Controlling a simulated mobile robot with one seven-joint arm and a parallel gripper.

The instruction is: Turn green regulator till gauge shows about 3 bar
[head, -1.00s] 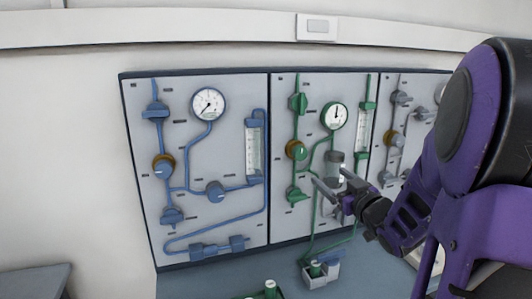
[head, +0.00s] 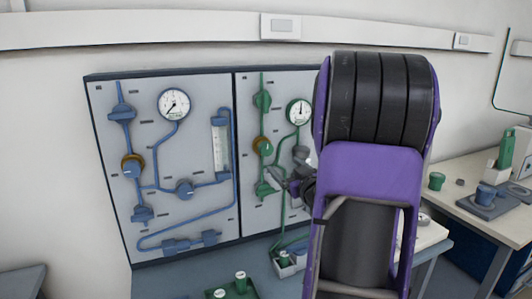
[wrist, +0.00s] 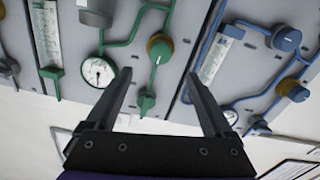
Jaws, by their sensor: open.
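The green panel's regulator (head: 262,145) is a round green knob with a brass-coloured collar on the vertical green pipe. It also shows in the wrist view (wrist: 160,48), beyond and roughly between my fingertips. The green-rimmed gauge (head: 299,111) sits up and right of it; its needle points roughly upward, but the numbers are too small to read. The gauge appears left of my fingers in the wrist view (wrist: 97,72). My gripper (wrist: 158,75) is open and empty, apart from the regulator. In the head view my gripper (head: 277,179) overlaps the lower green valve, below the regulator.
An upper green valve (head: 262,100) sits above the regulator. The blue panel (head: 200,95) with its knobs and gauge is on the left. A green tray (head: 256,292) with capped containers lies below. My arm hides the right panels. A side bench (head: 455,200) stands right.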

